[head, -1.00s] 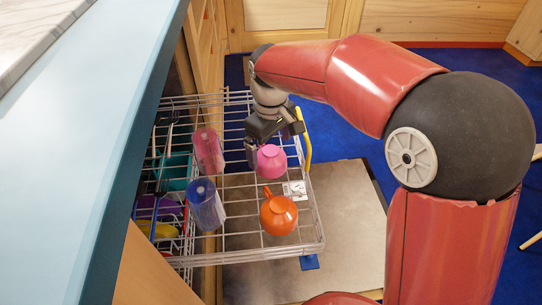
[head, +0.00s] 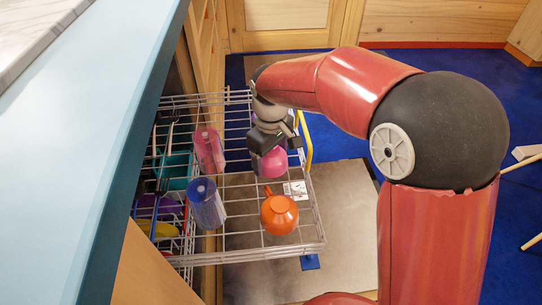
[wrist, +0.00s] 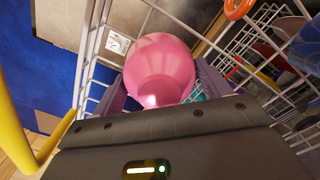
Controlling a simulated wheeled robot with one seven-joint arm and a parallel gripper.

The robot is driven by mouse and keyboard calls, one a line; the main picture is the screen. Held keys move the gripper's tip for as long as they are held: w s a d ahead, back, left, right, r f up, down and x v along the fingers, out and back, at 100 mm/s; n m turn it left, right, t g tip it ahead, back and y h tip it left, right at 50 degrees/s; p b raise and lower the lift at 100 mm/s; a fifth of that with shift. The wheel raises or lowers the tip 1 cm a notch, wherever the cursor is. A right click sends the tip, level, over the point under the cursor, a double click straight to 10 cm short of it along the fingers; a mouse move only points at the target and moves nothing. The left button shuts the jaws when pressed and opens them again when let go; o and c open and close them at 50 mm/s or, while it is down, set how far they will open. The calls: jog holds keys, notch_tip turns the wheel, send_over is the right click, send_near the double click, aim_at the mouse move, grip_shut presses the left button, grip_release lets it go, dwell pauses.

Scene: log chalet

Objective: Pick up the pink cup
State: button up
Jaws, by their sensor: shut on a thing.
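The pink cup (head: 273,163) is at the right side of the wire dish rack (head: 240,257), bottom up. My gripper (head: 271,164) is over it from above and hides part of it in the head view. In the wrist view the pink cup (wrist: 160,68) sits between my two fingers (wrist: 160,90), which are shut on it. I cannot tell whether the cup still touches the rack.
An orange cup (head: 279,214) lies nearer in the rack. A pink tumbler (head: 209,150) and a blue tumbler (head: 206,204) stand left, with teal and purple dishes beyond. A blue counter (head: 110,150) borders the left. A yellow handle (head: 308,140) is close right of my gripper.

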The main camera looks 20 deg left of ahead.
notch_tip(320, 180, up, 20)
jog(key=p, duration=0.2)
jog(key=shift+p, duration=0.3)
